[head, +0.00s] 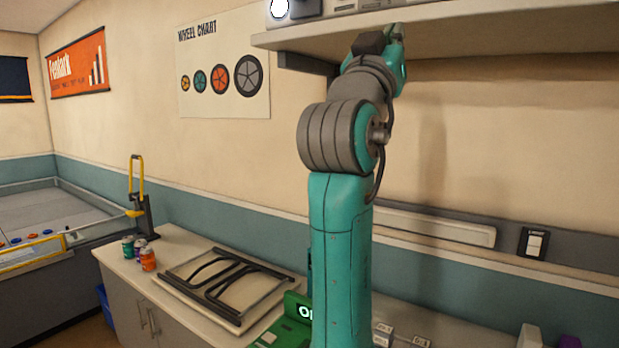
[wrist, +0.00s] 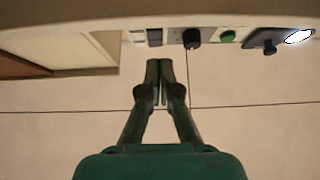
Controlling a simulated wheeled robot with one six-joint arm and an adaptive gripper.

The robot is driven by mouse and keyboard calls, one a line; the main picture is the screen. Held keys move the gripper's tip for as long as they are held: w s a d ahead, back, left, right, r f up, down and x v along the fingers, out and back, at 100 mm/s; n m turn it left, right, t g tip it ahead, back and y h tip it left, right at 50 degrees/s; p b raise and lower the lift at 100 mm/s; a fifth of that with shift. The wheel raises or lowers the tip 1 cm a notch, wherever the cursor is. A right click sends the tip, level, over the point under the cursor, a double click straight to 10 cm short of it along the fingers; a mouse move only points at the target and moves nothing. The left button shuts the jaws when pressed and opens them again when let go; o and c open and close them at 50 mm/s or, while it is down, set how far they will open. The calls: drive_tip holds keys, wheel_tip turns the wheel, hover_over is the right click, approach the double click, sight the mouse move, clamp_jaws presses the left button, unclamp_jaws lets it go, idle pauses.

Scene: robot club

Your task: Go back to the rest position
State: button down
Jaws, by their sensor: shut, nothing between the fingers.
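My gripper (wrist: 160,75) shows in the wrist view with its two dark green fingers together and nothing between them. In the head view my teal and grey arm reaches up to the underside and front edge of the wall shelf (head: 480,30). The gripper's fingers cannot be made out clearly there. In the wrist view the fingertips point toward a row of controls, with a dark knob (wrist: 191,38) and a green button (wrist: 228,36) just beyond them. I cannot tell the exact gap to these.
A counter (head: 180,247) below holds a dark frame on a board (head: 225,285), several small cans (head: 148,259) and a green device (head: 290,325). A wheel chart (head: 222,65) hangs on the wall. A lit round lamp (head: 278,8) sits on the shelf. Open air lies left of my arm.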

drive_tip(key=w+a+f+n+t+y, duration=0.1)
drive_tip(key=w+f+n+y, duration=0.15)
drive_tip(key=f, duration=0.75)
drive_tip(key=w+f+n+y, duration=0.1)
drive_tip(key=f+n+y, duration=0.2)
drive_tip(key=f, duration=0.8)
drive_tip(key=w+a+f+n+t+y, duration=0.1)
drive_tip(key=w+f+n+y, duration=0.15)
drive_tip(key=f, duration=0.75)
drive_tip(key=s+f+n+g+y, duration=0.1)
drive_tip(key=s+f+y, duration=0.3)
drive_tip(key=f, duration=0.8)
drive_tip(key=s+f+n+g+y, duration=0.15)
drive_tip(key=s+f, duration=0.45)
drive_tip(key=f, duration=0.6)
drive_tip(key=s+d+f+g+y, duration=0.2)
drive_tip(key=s+d+f, duration=0.1)
drive_tip(key=s+f, duration=1.5)
drive_tip(key=s+d+m+g, duration=0.2)
drive_tip(key=s+m+g, duration=0.1)
drive_tip(key=s, duration=2.4)
drive_tip(key=shift+s+f+m+g+h, duration=0.2)
drive_tip(key=shift+m+g+h, duration=0.15)
drive_tip(key=shift+m+h, duration=0.1)
